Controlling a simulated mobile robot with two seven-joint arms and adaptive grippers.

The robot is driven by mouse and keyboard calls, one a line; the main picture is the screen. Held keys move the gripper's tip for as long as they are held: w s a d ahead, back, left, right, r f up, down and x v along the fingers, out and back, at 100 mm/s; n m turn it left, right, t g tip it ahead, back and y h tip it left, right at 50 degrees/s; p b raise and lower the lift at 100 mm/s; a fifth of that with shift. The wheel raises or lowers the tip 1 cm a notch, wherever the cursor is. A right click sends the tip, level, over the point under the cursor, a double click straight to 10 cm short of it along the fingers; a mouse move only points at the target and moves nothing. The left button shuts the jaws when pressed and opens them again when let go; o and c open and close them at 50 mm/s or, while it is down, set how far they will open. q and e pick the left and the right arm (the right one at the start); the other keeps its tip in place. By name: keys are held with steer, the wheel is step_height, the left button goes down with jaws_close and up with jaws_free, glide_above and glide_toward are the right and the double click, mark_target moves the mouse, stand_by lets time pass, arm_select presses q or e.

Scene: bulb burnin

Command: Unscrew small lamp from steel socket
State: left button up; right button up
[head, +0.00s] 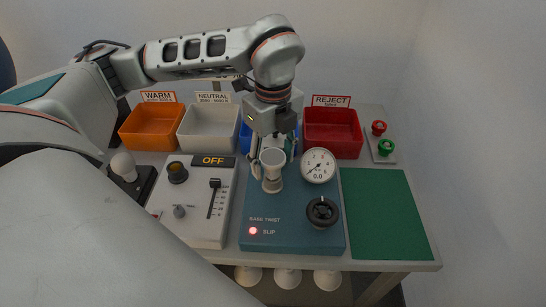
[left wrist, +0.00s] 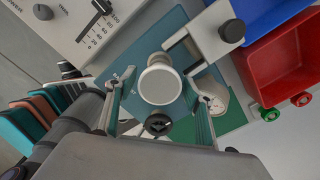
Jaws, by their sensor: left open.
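A small white lamp (head: 272,158) with a wide round face stands upright on the blue-green base twist unit (head: 290,232). Its round face also shows in the left wrist view (left wrist: 160,85). The steel socket is not clearly seen; the lamp's lower end is at a pale base (head: 272,184). My left gripper (head: 273,167) points down over the lamp. It is open, with one finger on each side of the lamp; in the left wrist view (left wrist: 160,98) gaps show between fingers and lamp face. My right gripper is not in view.
The unit has a dial (head: 318,166) at 0.0, a black round fitting (head: 322,212) and a lit red SLIP light (head: 253,230). A grey control box (head: 204,232) showing OFF stands left. Orange (head: 152,127), white (head: 208,130) and red (head: 332,134) bins stand behind. The green mat (head: 390,213) is clear.

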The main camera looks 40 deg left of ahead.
arm_select(q)
steer(key=m+p, duration=0.1)
steer(key=m, duration=0.3)
steer(key=shift+r, duration=0.2)
steer(key=m+p, duration=0.2)
steer(key=m, duration=0.5)
steer(key=shift+s, duration=0.1)
steer(key=m+p, duration=0.1)
steer(key=m, duration=0.4)
steer(key=shift+m, duration=0.3)
steer(key=m+p, duration=0.1)
steer(key=m, duration=0.4)
steer(key=shift+f+m+p, duration=0.15)
steer(key=shift+m+p, duration=0.25)
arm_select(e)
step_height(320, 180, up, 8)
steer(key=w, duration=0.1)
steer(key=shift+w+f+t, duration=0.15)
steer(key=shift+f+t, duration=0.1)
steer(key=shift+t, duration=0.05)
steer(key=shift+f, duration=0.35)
